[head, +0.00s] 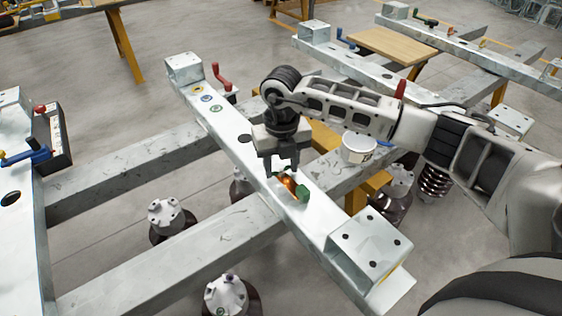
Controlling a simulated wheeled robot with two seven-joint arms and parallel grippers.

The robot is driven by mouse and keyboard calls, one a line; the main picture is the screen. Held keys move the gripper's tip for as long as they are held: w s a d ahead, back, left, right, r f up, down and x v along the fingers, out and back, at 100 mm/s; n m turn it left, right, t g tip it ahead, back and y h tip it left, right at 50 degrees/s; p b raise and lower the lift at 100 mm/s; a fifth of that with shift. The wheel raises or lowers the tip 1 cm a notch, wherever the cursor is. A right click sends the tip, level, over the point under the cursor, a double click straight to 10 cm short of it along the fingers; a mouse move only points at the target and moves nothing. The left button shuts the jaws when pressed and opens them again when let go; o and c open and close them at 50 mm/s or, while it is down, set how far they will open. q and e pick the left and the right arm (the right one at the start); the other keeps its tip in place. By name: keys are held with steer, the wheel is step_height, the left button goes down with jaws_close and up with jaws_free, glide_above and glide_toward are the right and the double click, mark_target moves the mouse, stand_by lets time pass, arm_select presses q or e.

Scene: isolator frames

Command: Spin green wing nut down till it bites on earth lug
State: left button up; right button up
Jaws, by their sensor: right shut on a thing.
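My right gripper (280,169) points down over the pale galvanized beam (240,152) in the middle of the head view. Its fingers are shut on the green wing nut, which they mostly hide. The copper-coloured earth lug (289,184) lies on the beam's top face right below the fingertips. A green piece (302,192) shows at the lug's lower right; I cannot tell if it is part of the nut. Whether the nut touches the lug is too small to tell. My left gripper is not in view.
A white tub (358,149) stands right of the gripper, behind the beam. A red crank handle (221,77) stands near the beam's far end. A raised box plate (370,243) is at the near end. Grey insulators (166,217) stand below. A dark case (52,137) is at left.

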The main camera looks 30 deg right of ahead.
mark_target(284, 171)
steer(key=shift+d, duration=0.3)
steer(key=o, duration=0.9)
steer(key=shift+c, duration=0.2)
steer(key=shift+a, duration=0.1)
steer(key=shift+r, duration=0.2)
step_height(284, 171, up, 16)
steer(key=shift+f, duration=0.2)
